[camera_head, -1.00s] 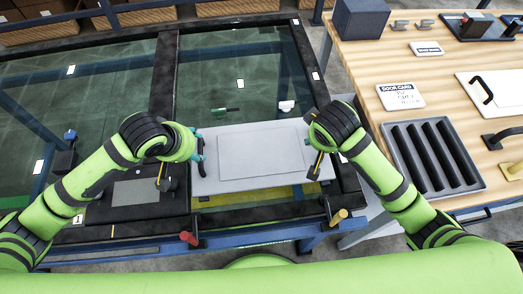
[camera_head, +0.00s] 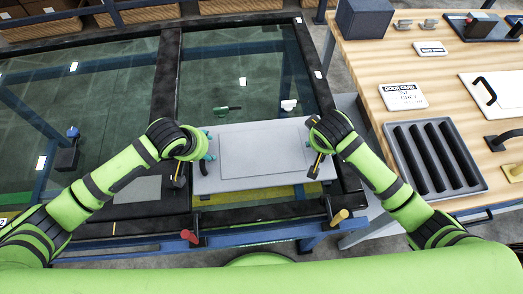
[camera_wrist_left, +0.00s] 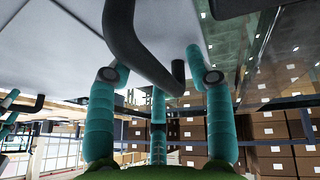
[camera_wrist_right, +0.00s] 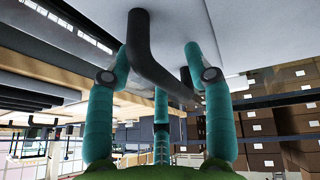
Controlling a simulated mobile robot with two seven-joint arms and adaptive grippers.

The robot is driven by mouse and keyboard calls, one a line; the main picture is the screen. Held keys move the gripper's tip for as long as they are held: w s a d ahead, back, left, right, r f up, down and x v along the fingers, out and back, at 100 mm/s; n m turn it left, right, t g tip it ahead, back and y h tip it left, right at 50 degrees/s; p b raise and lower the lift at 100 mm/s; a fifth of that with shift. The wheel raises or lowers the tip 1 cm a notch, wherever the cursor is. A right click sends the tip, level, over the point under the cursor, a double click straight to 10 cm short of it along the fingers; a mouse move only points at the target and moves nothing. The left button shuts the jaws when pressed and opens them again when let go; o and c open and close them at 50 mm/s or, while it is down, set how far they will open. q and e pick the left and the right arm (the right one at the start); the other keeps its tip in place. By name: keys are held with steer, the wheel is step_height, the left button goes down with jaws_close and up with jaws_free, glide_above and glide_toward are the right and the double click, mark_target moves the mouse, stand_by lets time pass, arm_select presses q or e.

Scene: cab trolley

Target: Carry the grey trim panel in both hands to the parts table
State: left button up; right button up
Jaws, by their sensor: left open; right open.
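The grey trim panel (camera_head: 262,150) lies flat over the near edge of the dark glass-topped frame in the head view, with a dark handle at each end. My left gripper (camera_head: 208,143) is at its left end. In the left wrist view its teal fingers are spread open around a dark bent handle (camera_wrist_left: 135,45) under the panel's pale surface. My right gripper (camera_head: 312,130) is at the right end, mostly hidden by its own wrist. In the right wrist view its open fingers stand either side of the other handle (camera_wrist_right: 150,60). The wooden parts table (camera_head: 440,100) is at right.
The parts table holds a dark ribbed tray (camera_head: 390,140), a door card sign (camera_head: 403,97), a white panel with a black handle (camera_head: 490,92) and a dark box (camera_head: 362,18). A red knob (camera_head: 189,236) and a yellow one (camera_head: 339,216) stick up at the frame's near edge.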

arm_select(q)
jaws_close()
arm_select(e)
jaws_close()
arm_select(q)
steer(key=shift+w+r, duration=0.1)
steer(key=shift+r, duration=0.05)
arm_select(e)
steer(key=shift+r, duration=0.1)
